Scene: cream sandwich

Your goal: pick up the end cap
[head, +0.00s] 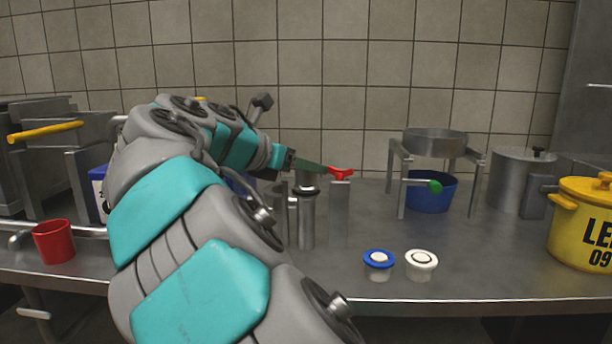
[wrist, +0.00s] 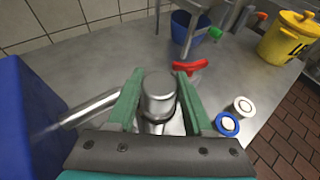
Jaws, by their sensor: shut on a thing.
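A short metal cap (wrist: 158,92), which looks like the end cap, sits between the two green fingers of my gripper (wrist: 159,76) in the wrist view. My gripper (head: 309,167) is shut on it. In the head view the cap (head: 307,180) shows just under the green finger, above a dark ring at the top of an upright metal tube (head: 307,225). I cannot tell whether the cap is apart from the tube. A red handle (head: 341,173) is close to the right of the fingertips, on a flat metal post.
A blue-rimmed cap (head: 379,260) and a white cap (head: 421,261) lie near the counter's front edge. A blue bowl (head: 430,195) is under a metal stand (head: 402,185). A yellow pot (head: 583,222) is at right, a red cup (head: 53,243) at left.

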